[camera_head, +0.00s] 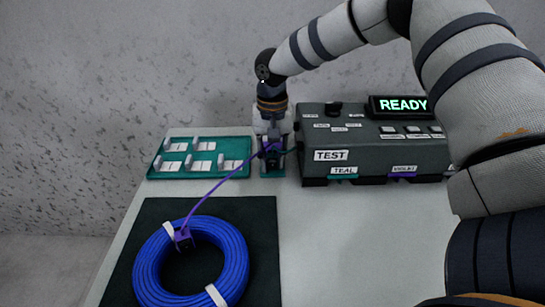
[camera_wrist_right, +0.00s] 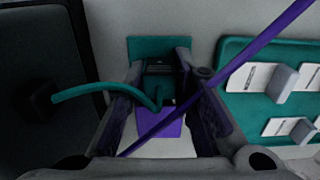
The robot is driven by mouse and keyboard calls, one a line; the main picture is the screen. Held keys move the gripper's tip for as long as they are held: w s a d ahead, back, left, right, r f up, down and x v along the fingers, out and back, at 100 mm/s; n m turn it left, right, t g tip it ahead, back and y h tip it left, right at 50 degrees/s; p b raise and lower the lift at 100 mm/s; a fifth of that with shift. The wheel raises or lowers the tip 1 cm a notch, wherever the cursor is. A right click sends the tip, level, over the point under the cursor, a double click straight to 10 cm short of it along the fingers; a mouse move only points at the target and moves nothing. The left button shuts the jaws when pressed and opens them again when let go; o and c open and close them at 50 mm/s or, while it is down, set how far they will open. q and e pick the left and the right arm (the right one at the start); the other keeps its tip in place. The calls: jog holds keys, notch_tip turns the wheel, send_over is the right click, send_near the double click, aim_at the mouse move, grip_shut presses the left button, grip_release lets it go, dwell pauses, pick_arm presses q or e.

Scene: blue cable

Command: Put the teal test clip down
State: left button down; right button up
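My right gripper (camera_head: 272,142) points down at the left end of the tester, over a teal pad (camera_head: 272,172). In the right wrist view its fingers (camera_wrist_right: 162,85) close in on both sides of the dark teal test clip (camera_wrist_right: 164,72) and appear shut on it. The clip is at the teal pad (camera_wrist_right: 150,46); whether it rests on it is hard to tell. A teal lead (camera_wrist_right: 90,92) runs from the clip to the tester. A violet lead (camera_head: 215,190) runs from a violet clip (camera_head: 183,238) on the blue cable coil (camera_head: 147,272) to the gripper area. My left gripper is out of view.
The dark tester (camera_head: 375,150) with its READY display (camera_head: 402,105) stands right of the gripper. A teal tray (camera_head: 175,174) of white labelled pieces lies left. The coil lies on a black mat (camera_head: 262,240). The violet lead crosses before my fingers. Table front right is clear.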

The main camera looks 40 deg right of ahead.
aim_at(273, 155)
jog(key=shift+o, duration=0.7)
jog(key=shift+s+f, duration=0.1)
jog(key=shift+f, duration=0.15)
notch_tip(273, 155, up, 13)
jog(key=shift+r, duration=0.2)
